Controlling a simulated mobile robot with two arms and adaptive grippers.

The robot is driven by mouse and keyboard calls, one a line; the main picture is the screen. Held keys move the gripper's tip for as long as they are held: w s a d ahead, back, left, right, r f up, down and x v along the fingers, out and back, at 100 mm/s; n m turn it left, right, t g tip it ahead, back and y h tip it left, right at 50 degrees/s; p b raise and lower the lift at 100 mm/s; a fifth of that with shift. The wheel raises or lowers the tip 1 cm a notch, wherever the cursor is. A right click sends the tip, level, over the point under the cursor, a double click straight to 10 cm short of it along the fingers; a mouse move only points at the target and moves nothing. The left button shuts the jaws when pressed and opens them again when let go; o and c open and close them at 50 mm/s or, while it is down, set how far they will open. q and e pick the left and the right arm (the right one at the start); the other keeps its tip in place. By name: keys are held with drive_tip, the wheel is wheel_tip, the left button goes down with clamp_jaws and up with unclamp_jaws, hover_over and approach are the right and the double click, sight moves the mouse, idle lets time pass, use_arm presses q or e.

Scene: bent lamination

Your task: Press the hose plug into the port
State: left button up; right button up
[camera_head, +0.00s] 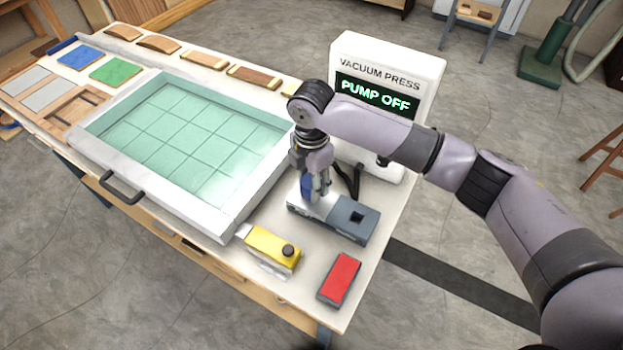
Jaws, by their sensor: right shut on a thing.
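My right gripper (318,190) points down over the left part of a grey block (338,208) on the table. It is shut on a blue hose plug (307,187), which is partly hidden by the fingers. The block has a dark square face with a small port (357,217) at its right end. The plug is to the left of that port and apart from it. I cannot tell whether the plug touches the block. A black hose (354,180) runs behind the gripper near the vacuum press. My left gripper is not in view.
A white vacuum press unit (418,72) reading "PUMP OFF" stands behind the block. A framed green-tiled tray (88,138) fills the table's middle. A yellow tool (270,249) and a red-topped block (341,277) lie in front. Wood pieces and coloured sheets line the far edge.

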drive_tip(key=shift+s+f, duration=0.1)
drive_tip(key=shift+f, duration=0.6)
idle(0.4)
drive_tip(key=o, duration=1.3)
drive_tip(key=shift+r, duration=0.2)
wheel_tip(320, 180, up, 12)
drive_tip(key=shift+f, duration=0.2)
